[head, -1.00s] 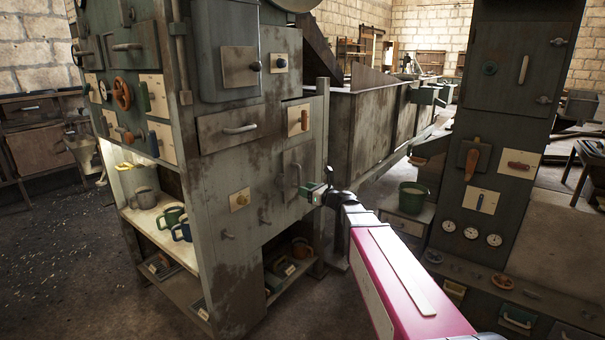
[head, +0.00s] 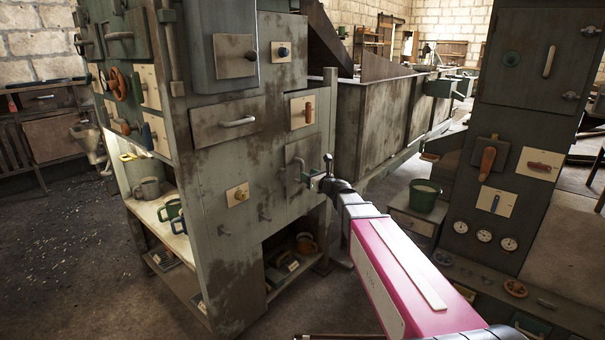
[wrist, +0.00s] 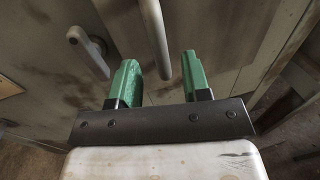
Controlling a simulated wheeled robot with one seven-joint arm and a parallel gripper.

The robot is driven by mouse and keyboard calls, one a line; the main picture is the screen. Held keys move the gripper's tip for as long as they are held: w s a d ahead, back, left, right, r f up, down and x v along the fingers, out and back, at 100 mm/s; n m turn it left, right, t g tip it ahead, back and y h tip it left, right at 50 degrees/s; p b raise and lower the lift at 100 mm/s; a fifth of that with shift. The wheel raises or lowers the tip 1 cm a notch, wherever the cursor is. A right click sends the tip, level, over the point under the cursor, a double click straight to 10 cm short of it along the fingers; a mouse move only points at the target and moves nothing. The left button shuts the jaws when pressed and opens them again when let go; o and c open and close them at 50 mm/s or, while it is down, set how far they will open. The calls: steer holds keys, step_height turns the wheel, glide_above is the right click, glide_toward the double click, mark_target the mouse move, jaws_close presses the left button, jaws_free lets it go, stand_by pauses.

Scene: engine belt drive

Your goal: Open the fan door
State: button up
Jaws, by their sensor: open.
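A small grey door (head: 306,150) with a vertical bar handle (head: 298,170) is set in the right part of the tall cabinet's front. It looks shut. I cannot read a label that names it as the fan door. My gripper (head: 313,182) is at this handle, just to its right in the head view. In the wrist view, my gripper's (wrist: 160,80) green fingers are open and apart, with the pale handle bar (wrist: 155,35) reaching down between them. The fingers do not appear closed on it.
A smaller grey hook-shaped handle (wrist: 88,45) is left of the fingers in the wrist view. Drawers and knobs surround the door on the cabinet (head: 225,180). A second panel column (head: 520,110) and a green bucket (head: 424,196) stand to the right.

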steer(key=x, duration=0.5)
steer(key=shift+s+d, duration=0.1)
jaws_close()
steer(key=shift+d, duration=0.1)
